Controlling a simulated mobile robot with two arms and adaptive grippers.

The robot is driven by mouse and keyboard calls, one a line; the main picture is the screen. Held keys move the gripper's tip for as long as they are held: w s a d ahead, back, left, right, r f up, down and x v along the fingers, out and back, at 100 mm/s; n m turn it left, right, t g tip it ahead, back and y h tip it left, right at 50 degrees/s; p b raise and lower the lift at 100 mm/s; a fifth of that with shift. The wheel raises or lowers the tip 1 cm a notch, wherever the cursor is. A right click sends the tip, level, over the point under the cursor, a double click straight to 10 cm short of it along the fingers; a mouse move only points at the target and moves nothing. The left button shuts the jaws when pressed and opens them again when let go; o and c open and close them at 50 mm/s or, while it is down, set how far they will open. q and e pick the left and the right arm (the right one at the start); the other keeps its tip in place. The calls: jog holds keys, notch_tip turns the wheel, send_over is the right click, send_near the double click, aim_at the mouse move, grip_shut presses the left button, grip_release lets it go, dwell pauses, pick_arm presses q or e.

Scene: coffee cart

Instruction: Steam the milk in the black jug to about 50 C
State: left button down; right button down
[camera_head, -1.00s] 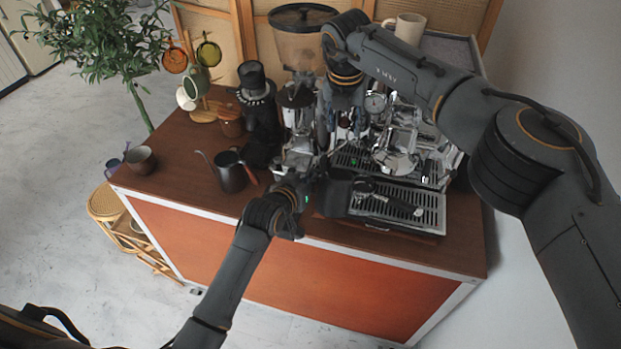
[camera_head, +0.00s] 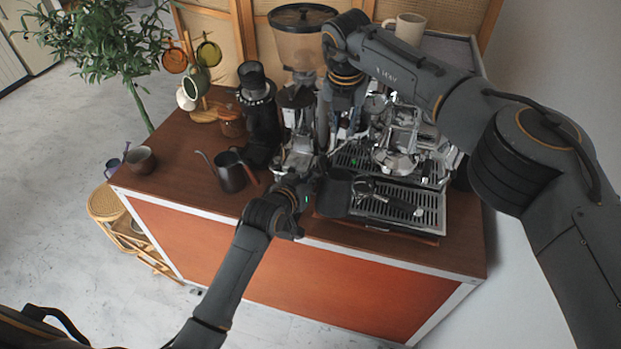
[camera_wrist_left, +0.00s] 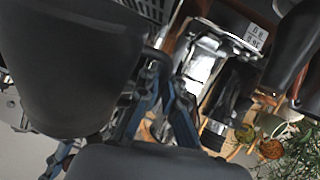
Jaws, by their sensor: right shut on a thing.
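The black jug (camera_head: 338,194) is beside the front left of the espresso machine's drip tray, just right of my left gripper (camera_head: 304,180). A large dark rounded body, which looks like the jug (camera_wrist_left: 65,65), fills the left of the left wrist view. My left gripper's blue-grey fingers (camera_wrist_left: 160,108) are close to its handle, but their grip on it is unclear. My right gripper (camera_head: 330,122) points down at the left side of the espresso machine (camera_head: 400,140). It is shut on a part there that its wrist hides. The milk and any temperature reading are not visible.
A portafilter (camera_head: 385,195) lies on the drip tray (camera_head: 425,198). A gooseneck kettle (camera_head: 230,172) stands left of my left gripper. The counter's left part is fairly clear.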

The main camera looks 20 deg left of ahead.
jog(key=shift+w+r, duration=0.3)
jog(key=shift+r, duration=0.65)
jog(key=shift+w+r, duration=0.25)
jog(key=shift+r, duration=0.65)
jog(key=shift+s+f, duration=0.15)
jog(key=shift+f, duration=0.15)
dwell(1.6)
jog(key=shift+r, duration=0.15)
dwell(4.1)
